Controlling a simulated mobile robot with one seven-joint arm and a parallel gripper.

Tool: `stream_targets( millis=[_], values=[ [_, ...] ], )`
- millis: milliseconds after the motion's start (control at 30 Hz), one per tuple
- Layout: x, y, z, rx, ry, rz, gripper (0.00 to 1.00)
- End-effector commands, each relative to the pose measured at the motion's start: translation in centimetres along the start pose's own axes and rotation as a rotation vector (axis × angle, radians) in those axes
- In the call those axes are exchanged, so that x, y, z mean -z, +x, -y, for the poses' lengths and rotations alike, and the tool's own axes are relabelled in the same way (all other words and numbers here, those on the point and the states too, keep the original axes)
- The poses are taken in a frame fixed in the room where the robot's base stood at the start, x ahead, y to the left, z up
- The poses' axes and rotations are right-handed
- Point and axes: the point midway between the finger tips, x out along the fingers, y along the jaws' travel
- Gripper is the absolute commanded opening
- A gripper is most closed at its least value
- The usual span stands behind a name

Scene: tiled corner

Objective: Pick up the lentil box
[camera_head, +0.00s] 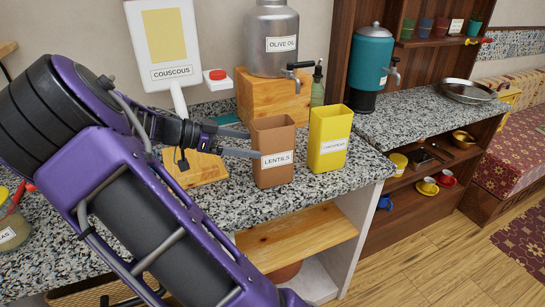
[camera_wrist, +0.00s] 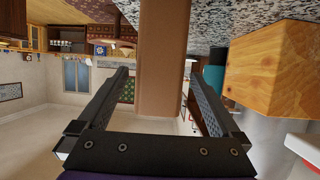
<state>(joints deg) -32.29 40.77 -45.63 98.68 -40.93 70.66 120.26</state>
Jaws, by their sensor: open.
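The lentil box (camera_head: 274,160) is a tall brown open-topped container with a white LENTILS label, upright on the granite counter near its front edge. My gripper (camera_head: 254,145) is at its left side, with one fingertip overlapping the near face in the head view. In the wrist view the brown box (camera_wrist: 162,50) stands between the two open fingers of my gripper (camera_wrist: 162,75), with a gap visible on both sides. I cannot tell how deep the box sits between them. The far finger is partly hidden in the head view.
A yellow box (camera_head: 328,140) stands close to the right of the lentil box. Behind are a wooden block (camera_head: 270,97) under an olive oil canister (camera_head: 272,40), a green bottle (camera_head: 318,85) and a couscous dispenser (camera_head: 165,45). A teal dispenser (camera_head: 370,60) stands farther right.

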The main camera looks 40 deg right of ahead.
Motion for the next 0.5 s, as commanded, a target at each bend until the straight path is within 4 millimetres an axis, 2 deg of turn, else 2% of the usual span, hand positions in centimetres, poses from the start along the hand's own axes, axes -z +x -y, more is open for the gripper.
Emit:
stream_targets(
  millis=[100,333,500],
  values=[
    [0.0,1.9,0.0,-0.002,0.0,-0.001,1.0],
    [0.1,3.4,0.0,0.0,-0.001,-0.001,1.0],
    [0.4,6.0,-0.1,-0.003,-0.001,-0.001,1.0]
  ],
)
